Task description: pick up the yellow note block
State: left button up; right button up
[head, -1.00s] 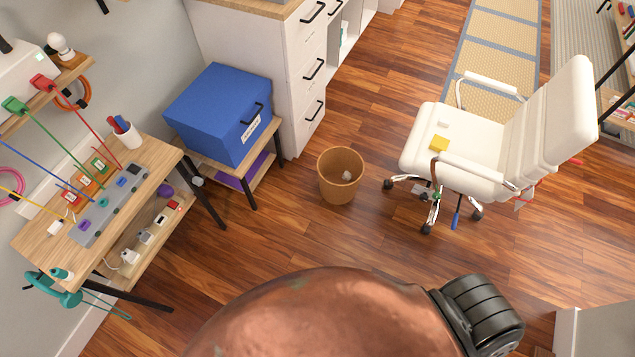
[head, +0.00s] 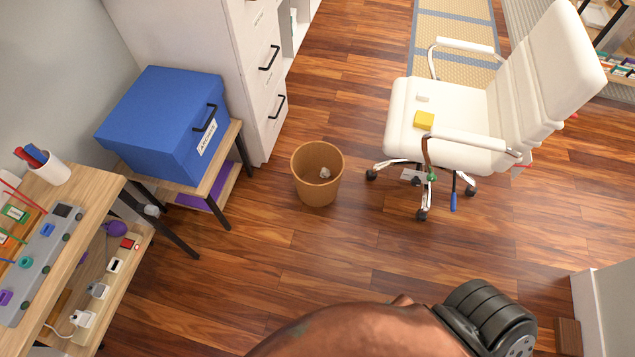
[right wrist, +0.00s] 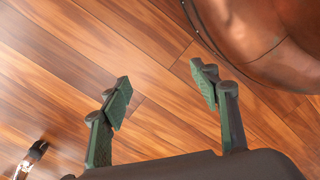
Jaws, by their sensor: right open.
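The yellow note block (head: 424,120) lies on the seat of the white office chair (head: 455,108), near its front edge. My right gripper (right wrist: 160,90) shows in the right wrist view. Its two green-padded fingers are spread apart and empty, with only wood floor beyond them. The note block is not in the right wrist view. Neither gripper shows in the head view.
A blue archive box (head: 150,115) sits on a low table beside white drawers (head: 262,90). A workbench (head: 100,190) is at left. Open wood floor (head: 330,245) lies before the chair.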

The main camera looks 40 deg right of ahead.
aim_at(423, 120)
jog(key=z, duration=1.55)
jog(key=i, duration=0.7)
jog(key=u, duration=0.3)
